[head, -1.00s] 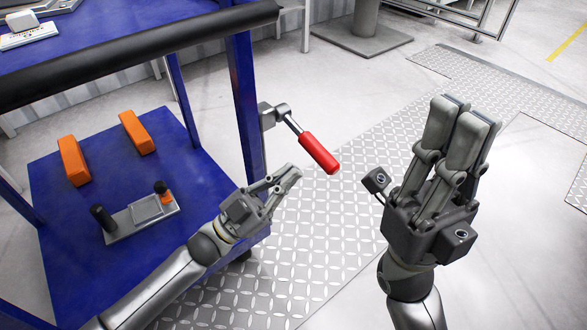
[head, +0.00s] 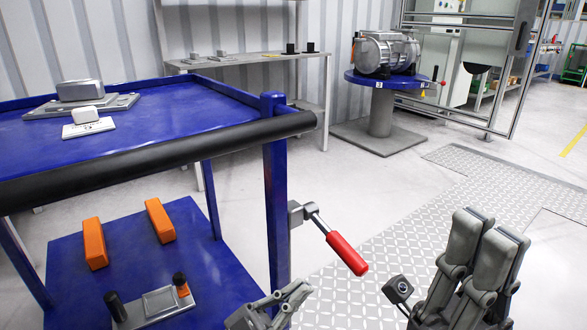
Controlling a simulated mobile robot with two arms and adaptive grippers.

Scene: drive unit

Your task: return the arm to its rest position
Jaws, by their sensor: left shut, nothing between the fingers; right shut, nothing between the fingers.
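My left gripper (head: 286,299) is at the bottom middle, shut and empty. It is in front of the blue cart's lower shelf edge, below the cart's red-handled lever (head: 346,253), and appears apart from it. My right gripper (head: 490,225) is at the bottom right, shut and empty, fingers pointing up over the floor. The lower parts of both arms are cut off by the bottom edge.
The blue cart (head: 200,118) with a black push bar (head: 150,160) fills the left. Its lower shelf holds orange blocks (head: 160,220) and a grey fixture (head: 160,303). A round blue table (head: 360,79) bears a motor-like drive unit (head: 386,52). Floor between is clear.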

